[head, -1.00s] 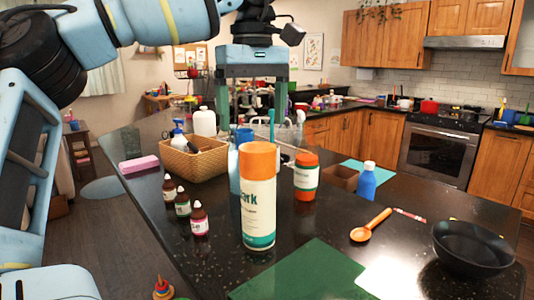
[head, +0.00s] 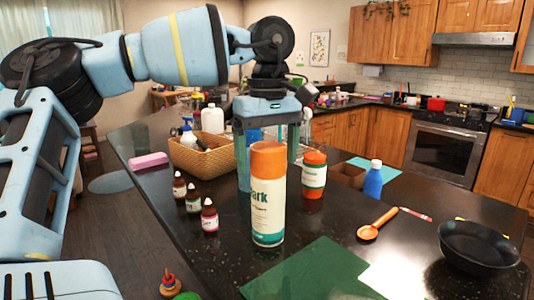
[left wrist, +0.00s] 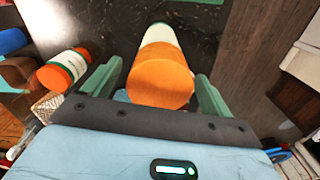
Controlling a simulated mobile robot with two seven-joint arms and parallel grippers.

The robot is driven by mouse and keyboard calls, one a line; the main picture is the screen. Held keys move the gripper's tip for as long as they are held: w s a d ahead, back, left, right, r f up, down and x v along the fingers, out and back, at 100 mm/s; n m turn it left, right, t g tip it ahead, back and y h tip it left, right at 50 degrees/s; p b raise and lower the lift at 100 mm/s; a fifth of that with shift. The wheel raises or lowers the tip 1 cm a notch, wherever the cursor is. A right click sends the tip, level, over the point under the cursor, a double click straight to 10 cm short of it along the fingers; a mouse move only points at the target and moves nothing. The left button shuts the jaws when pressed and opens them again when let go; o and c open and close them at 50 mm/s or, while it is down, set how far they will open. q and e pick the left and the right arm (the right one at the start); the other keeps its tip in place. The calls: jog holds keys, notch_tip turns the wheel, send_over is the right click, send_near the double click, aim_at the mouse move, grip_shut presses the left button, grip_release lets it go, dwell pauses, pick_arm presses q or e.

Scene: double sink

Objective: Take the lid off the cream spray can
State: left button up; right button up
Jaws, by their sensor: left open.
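The cream spray can (head: 268,212) stands upright on the dark counter, with its orange lid (head: 268,160) on top. My left gripper (head: 268,158) comes down from above and behind the can, fingers pointing down. It is open. In the left wrist view the orange lid (left wrist: 160,82) lies between the two green fingers of the left gripper (left wrist: 157,85), with a gap on each side. The can's cream body (left wrist: 161,36) shows beyond the lid. My right gripper is not in view.
An orange-capped bottle (head: 314,175) stands close to the right of the can. Small dropper bottles (head: 209,216) and a wicker basket (head: 205,160) are to the left. A blue bottle (head: 373,180), an orange spoon (head: 376,224) and a black bowl (head: 478,246) are to the right. A green mat (head: 310,270) lies in front.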

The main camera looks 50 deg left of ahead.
aim_at(268, 147)
pick_arm(q)
jog(key=c, duration=1)
jog(key=shift+c, duration=0.2)
jog(key=shift+r, duration=0.1)
notch_tip(268, 147, up, 10)
jog(key=shift+f+b, duration=0.1)
jog(key=shift+b, duration=0.2)
